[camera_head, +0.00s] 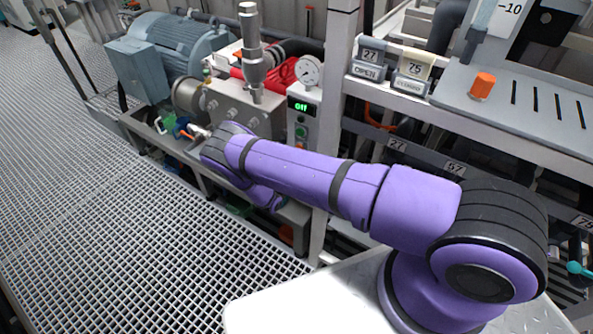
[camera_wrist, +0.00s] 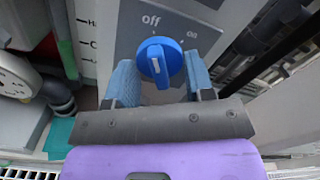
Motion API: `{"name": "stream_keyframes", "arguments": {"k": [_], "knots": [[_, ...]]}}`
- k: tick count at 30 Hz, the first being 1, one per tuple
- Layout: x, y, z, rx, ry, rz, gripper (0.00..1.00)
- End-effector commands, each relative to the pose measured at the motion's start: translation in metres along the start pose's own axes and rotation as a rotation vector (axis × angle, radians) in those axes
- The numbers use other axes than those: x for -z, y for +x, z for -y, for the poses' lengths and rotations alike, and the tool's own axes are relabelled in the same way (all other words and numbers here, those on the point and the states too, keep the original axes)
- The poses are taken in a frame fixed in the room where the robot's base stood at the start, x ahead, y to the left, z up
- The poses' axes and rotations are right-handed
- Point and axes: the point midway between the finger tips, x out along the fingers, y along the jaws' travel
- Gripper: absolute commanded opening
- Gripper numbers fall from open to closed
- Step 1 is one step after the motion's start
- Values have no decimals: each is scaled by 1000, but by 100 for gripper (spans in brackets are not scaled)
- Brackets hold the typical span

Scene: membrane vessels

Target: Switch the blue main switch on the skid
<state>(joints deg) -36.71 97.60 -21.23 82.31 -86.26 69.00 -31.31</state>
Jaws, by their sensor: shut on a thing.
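The blue main switch (camera_wrist: 161,55) is a round knob on a grey plate, close up in the wrist view. "off" is printed above it and a second, smaller label to the upper right. A pale mark on the knob's face points roughly up, toward "off". My gripper (camera_wrist: 160,75) has one blue finger on each side of the knob and is shut on it. In the head view my purple arm reaches down to the skid. My gripper and the switch are hidden behind it there. A green display (camera_head: 300,106) on the skid's control box reads "Off".
A pressure gauge (camera_head: 309,70) sits on top of the control box. A large blue-grey motor (camera_head: 178,43) stands behind to the left. A metal frame post (camera_head: 336,80) rises beside the box. The grating floor (camera_head: 100,200) at left is clear.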

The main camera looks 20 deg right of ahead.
Motion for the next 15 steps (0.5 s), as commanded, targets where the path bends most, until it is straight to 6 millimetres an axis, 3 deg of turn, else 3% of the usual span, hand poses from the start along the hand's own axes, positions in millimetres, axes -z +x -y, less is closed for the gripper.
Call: {"name": "stream_keyframes", "arguments": {"k": [13,14,15], "knots": [[0,-1,-1,-2,-9,0,25],[0,-1,-1,-2,-9,0,56],[0,-1,-1,-2,-9,0,65]]}}
